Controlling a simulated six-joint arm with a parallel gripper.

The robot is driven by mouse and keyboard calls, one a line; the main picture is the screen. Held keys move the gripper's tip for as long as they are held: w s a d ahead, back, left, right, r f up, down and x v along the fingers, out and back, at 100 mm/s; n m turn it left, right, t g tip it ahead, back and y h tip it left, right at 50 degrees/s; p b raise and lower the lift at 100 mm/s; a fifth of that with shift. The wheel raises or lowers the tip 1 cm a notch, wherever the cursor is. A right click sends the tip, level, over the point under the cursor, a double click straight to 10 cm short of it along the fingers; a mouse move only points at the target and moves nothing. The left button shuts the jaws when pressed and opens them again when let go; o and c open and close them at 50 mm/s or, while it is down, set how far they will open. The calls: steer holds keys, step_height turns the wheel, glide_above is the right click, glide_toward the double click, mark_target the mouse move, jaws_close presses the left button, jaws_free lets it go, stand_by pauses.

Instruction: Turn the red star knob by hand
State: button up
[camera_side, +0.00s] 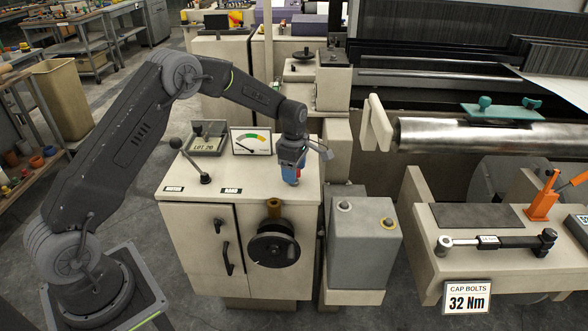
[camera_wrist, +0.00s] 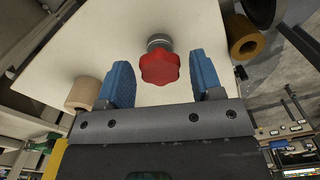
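The red star knob (camera_wrist: 160,68) shows in the wrist view on a short grey stem, over the pale top of the cabinet. My gripper (camera_wrist: 160,60) has two blue fingers, spread wide, one left and one right of the knob. Gaps show between each finger and the knob, and I see no contact. In the side view my gripper (camera_side: 291,174) points down at the cabinet's right front part.
A grey box (camera_side: 362,235) stands to the right.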

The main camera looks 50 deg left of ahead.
steer(key=shift+o, duration=0.2)
steer(key=shift+r, duration=3)
step_height(320, 180, up, 13)
steer(key=s+d+r+m+t, duration=0.2)
steer(key=s+d+r+m, duration=0.2)
steer(key=s+r+m, duration=0.3)
steer(key=s+d+f+m+t, duration=0.1)
steer(key=s+d+m, duration=0.2)
steer(key=s+m, duration=0.5)
steer(key=s+d+f+m+t, duration=0.2)
steer(key=s+m, duration=0.5)
steer(key=s, duration=1.1)
steer(key=shift+d+m+t, duration=0.3)
steer(key=shift+d+m, duration=0.1)
steer(key=shift+d, duration=0.2)
